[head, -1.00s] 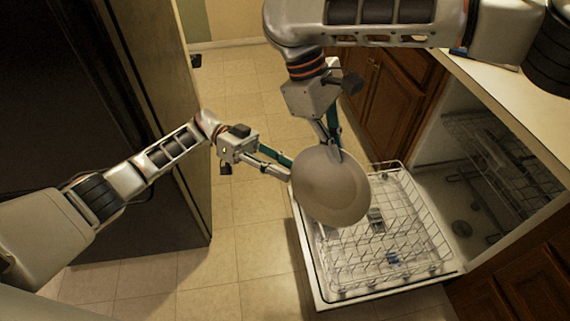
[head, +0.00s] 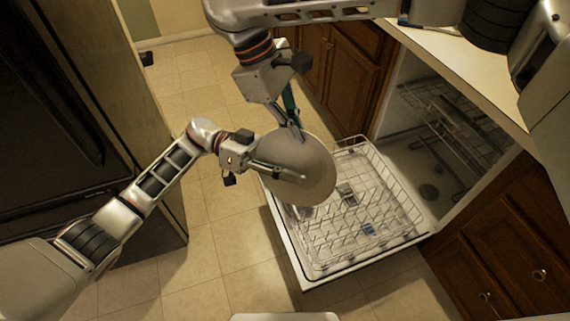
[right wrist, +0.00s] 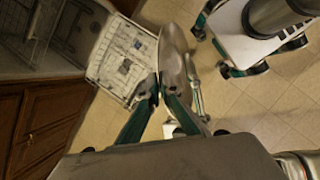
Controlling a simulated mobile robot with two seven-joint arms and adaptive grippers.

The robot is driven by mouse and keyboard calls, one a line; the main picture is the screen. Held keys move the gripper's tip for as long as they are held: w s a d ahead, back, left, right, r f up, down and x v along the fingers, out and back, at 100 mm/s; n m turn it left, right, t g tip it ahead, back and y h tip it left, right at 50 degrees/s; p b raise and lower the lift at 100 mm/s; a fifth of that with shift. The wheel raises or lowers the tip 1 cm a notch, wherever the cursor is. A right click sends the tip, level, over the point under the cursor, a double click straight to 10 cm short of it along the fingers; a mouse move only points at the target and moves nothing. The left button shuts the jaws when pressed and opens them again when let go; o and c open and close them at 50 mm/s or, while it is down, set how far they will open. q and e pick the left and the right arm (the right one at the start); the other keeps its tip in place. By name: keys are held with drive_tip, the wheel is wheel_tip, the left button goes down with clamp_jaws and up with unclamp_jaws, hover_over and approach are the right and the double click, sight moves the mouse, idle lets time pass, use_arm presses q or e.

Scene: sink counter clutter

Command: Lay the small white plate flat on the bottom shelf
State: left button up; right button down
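The white plate (head: 312,160) is held up in the air, tilted, with its face towards the head camera. My right gripper (head: 296,132) is shut on its upper edge; in the right wrist view the plate (right wrist: 172,52) shows nearly edge-on between the two fingertips (right wrist: 168,88). My left gripper (head: 290,175) is at the plate's left side, with a finger across its face. Its other finger is hidden, so I cannot tell whether it grips. The lower dishwasher rack (head: 375,225) is pulled out, right of and below the plate.
The dishwasher door (head: 300,268) is folded down under the rack. An upper rack (head: 440,105) is inside the dishwasher. The counter (head: 470,62) and wooden cabinets (head: 515,245) are at the right, a dark fridge (head: 60,110) at the left. The tiled floor (head: 225,235) is clear.

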use_arm(q)
drive_tip(key=shift+d, duration=0.1)
clamp_jaws()
drive_tip(key=shift+r, duration=0.1)
use_arm(e)
drive_tip(key=c, duration=2.2)
unclamp_jaws()
